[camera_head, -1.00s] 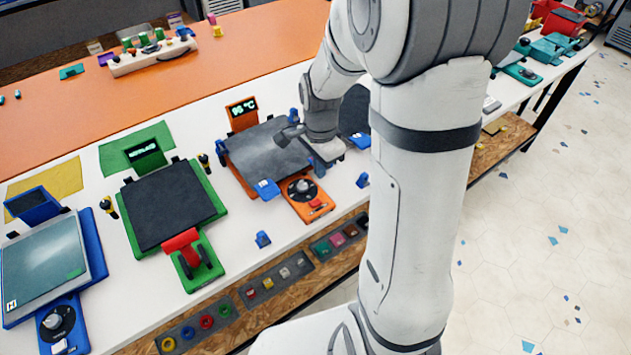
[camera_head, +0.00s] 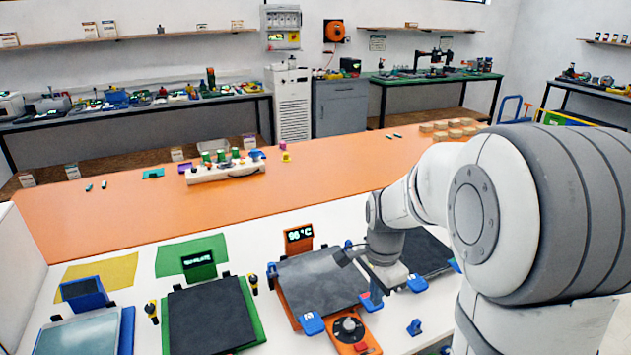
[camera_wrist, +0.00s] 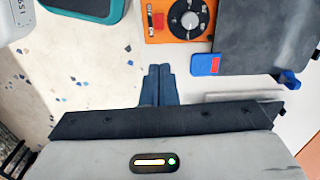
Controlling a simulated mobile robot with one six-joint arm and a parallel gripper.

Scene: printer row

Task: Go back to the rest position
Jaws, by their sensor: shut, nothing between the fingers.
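The printer's grey plate (camera_head: 318,280) lies to the left of my gripper in the head view. Its dial panel also shows in the wrist view (camera_wrist: 182,20). My forearm hides part of the dark plate (camera_head: 425,253) to the right.
A green-framed printer (camera_head: 210,318) and a blue one (camera_head: 85,335) stand to the left. Small blue clips (camera_head: 311,323) sit along the plates. A loose blue piece (camera_head: 414,328) lies near the front edge. The orange table (camera_head: 130,210) beyond is mostly clear.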

